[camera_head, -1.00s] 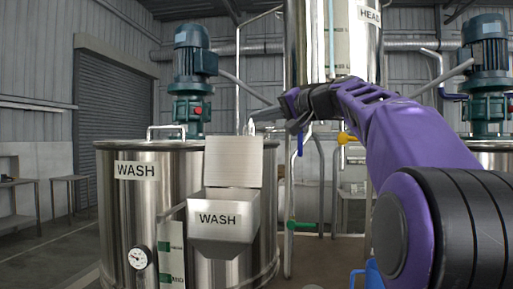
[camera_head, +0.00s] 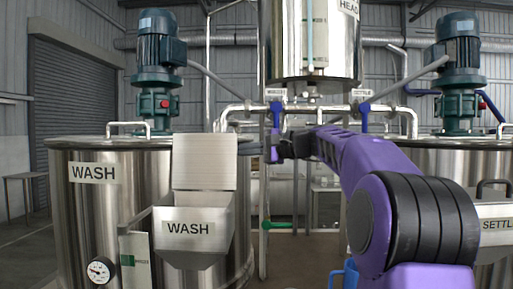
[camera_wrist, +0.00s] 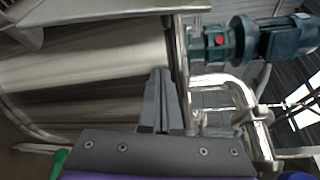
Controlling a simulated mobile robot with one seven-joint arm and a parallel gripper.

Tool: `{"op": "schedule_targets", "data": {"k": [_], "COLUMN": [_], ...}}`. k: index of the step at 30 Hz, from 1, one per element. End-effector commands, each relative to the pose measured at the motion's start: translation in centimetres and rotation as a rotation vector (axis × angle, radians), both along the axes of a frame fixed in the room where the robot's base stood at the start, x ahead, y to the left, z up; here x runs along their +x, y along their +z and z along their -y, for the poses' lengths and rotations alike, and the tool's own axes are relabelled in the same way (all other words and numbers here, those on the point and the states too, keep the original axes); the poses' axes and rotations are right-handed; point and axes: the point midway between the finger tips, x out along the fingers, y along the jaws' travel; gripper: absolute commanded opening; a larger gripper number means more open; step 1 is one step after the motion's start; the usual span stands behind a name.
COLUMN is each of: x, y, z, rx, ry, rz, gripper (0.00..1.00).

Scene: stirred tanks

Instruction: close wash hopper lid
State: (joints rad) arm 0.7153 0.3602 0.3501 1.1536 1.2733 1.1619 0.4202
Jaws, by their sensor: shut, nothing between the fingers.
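The wash hopper (camera_head: 193,232) is a steel box labelled WASH on the front of the wash tank (camera_head: 90,215). Its lid (camera_head: 205,162) stands upright, open, at the hopper's back edge. My gripper (camera_head: 251,150) is just right of the lid in the head view, with a small gap between them in the picture; its fingertips blend into the tank behind. In the wrist view my gripper (camera_wrist: 161,75) shows its two fingers shut together with nothing between them. Steel sheet edges show at the top left of the wrist view; I cannot tell whether they are the lid.
A green motor (camera_head: 157,60) stands on top of the wash tank and shows in the wrist view (camera_wrist: 240,42). Pipes with blue-handled valves (camera_head: 364,115) run behind my arm. The head tank (camera_head: 310,40) hangs above. A settling tank (camera_head: 440,165) stands at the right.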

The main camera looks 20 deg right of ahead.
Motion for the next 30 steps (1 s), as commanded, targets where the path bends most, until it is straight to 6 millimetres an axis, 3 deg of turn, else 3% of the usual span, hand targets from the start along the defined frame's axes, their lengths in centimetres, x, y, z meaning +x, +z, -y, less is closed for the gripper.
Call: {"op": "schedule_targets", "data": {"k": [1,6,12,30], "x": [0.6,-1.8,-2.8,-2.7], "y": [0.0,0.7,1.1,1.1], "z": [-0.8,-1.6,-2.2,-2.4], "rx": [0.0,-0.003,-0.001,-0.014], "ry": [0.003,-0.002,-0.001,-0.001], "rz": [0.0,0.002,0.001,0.031], "gripper": [0.0,0.0,0.0,0.0]}}
